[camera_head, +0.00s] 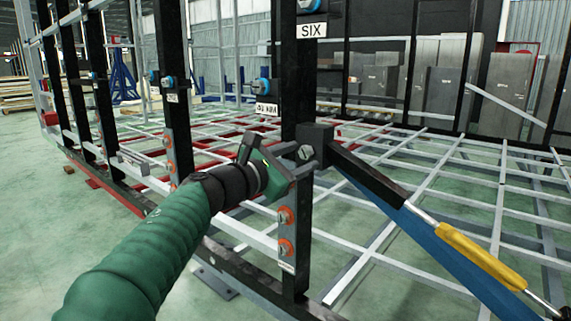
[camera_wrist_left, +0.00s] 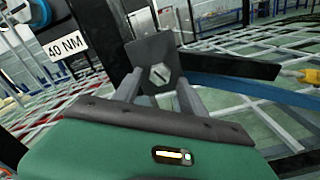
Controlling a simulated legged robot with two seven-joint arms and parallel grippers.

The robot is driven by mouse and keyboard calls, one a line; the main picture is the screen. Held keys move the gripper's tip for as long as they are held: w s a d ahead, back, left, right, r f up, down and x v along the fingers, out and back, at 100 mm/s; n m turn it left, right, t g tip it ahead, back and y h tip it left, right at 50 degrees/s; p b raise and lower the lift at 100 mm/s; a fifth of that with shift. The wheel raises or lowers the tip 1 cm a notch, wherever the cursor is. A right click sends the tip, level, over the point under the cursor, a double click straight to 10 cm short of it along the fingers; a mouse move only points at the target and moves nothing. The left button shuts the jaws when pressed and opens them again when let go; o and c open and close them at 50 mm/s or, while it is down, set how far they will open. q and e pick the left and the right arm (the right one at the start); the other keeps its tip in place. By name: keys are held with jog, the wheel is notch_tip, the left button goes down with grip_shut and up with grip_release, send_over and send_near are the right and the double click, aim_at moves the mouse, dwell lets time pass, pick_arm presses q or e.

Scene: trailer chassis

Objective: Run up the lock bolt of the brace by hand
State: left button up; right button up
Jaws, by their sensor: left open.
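The lock bolt (camera_head: 305,153) has a silver hex head and sits in a black block (camera_head: 316,136) on the dark upright post. In the left wrist view the bolt head (camera_wrist_left: 160,76) faces me, with a dark slot-like mark on it. The brace (camera_head: 370,178) runs from the block down to the right as a black bar. My left gripper (camera_head: 303,163) is open at the bolt. In the left wrist view its grey fingers (camera_wrist_left: 163,90) point at the block, on either side of the bolt head's lower part; I cannot tell whether they touch it. My right gripper is not in view.
A yellow-sleeved rod (camera_head: 480,256) and a blue beam (camera_head: 440,255) slope down to the right. Orange-ringed bolts (camera_head: 286,215) sit on the post below my gripper. Pale crossbars (camera_head: 400,215) form a grid over the green floor.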

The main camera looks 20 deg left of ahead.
pick_arm(q)
jog(key=p+v, duration=0.2)
jog(key=v, duration=1.4)
jog(key=shift+s+p, duration=0.25)
jog(key=shift+p, duration=0.1)
jog(key=shift+a, duration=0.1)
